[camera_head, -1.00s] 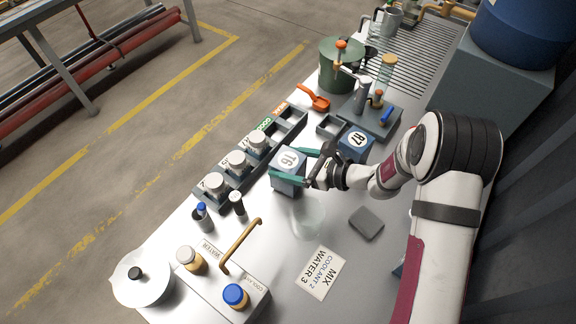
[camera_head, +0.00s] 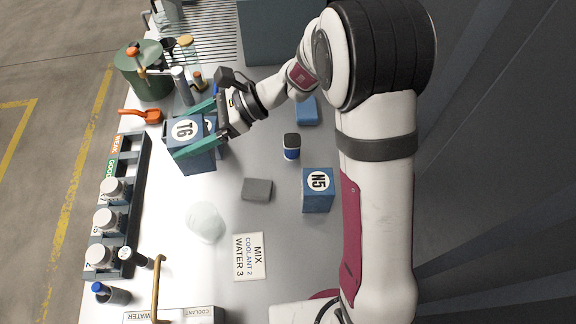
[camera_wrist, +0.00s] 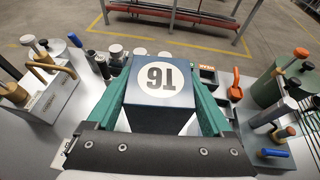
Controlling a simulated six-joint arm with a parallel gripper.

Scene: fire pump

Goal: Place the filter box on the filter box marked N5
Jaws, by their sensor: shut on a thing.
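The blue filter box marked T6 (camera_head: 190,160) is between the teal fingers of my gripper (camera_head: 178,134), which is shut on it. In the wrist view the T6 box (camera_wrist: 160,82) is centred between both fingers, its white round label facing up. The blue filter box marked N5 (camera_head: 318,196) stands on the bench to the right and nearer the front, apart from my gripper, label up. Its top looks clear. I cannot tell how far the T6 box is above the bench.
A clear bowl (camera_head: 204,222), a sign (camera_head: 249,257) and a jar rack (camera_head: 129,226) are at left and front.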

